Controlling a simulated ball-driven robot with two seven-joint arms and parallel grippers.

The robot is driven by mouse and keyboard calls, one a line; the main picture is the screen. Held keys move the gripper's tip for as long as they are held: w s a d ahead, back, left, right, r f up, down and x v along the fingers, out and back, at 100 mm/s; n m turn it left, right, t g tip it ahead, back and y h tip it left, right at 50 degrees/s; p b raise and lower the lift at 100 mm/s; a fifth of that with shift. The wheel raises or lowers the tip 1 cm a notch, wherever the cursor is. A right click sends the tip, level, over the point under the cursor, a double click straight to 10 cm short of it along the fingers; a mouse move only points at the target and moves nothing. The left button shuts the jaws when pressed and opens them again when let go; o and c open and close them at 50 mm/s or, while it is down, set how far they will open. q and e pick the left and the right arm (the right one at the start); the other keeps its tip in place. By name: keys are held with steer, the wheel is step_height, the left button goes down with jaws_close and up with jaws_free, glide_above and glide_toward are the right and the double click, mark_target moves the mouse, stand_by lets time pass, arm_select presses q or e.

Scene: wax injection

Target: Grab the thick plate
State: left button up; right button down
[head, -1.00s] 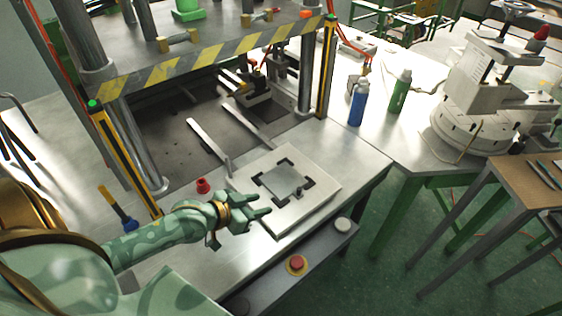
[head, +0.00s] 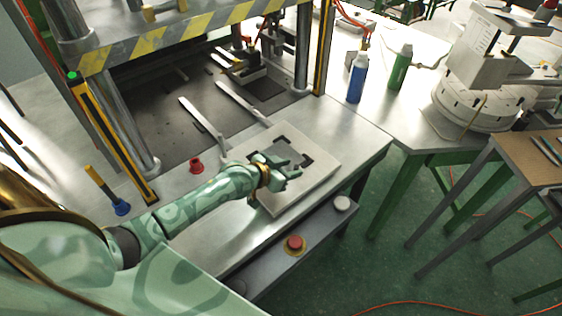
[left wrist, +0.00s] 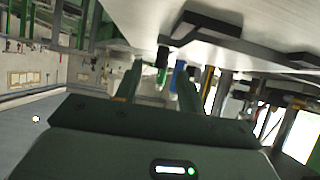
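A pale square slab (head: 310,190) lies on the metal bench, with black corner brackets (head: 305,160) around a smaller grey plate (head: 283,152). I cannot tell which of the two is the thick plate. My left gripper (head: 296,174) is over the slab's middle and covers part of the grey plate. In the left wrist view its two fingers (left wrist: 158,88) stand apart, with a dark knob just past the gap. The slab's surface (left wrist: 265,15) fills the upper right there, with black brackets on it. I cannot tell whether the fingers touch anything. My right gripper is out of view.
The press with its striped guard (head: 150,45) stands behind, and two metal bars (head: 205,130) lie at its opening. A red cap (head: 197,166) is left of the slab. Blue (head: 357,78) and green (head: 399,68) bottles stand at the back right. A red button (head: 295,243) sits in front.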

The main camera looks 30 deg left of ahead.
arm_select(q)
steer(key=shift+x, duration=1.15)
steer(key=shift+s+a, duration=0.1)
steer(key=shift+c, duration=0.9)
jaws_close()
steer(key=shift+r, duration=0.1)
steer(key=shift+r, duration=0.1)
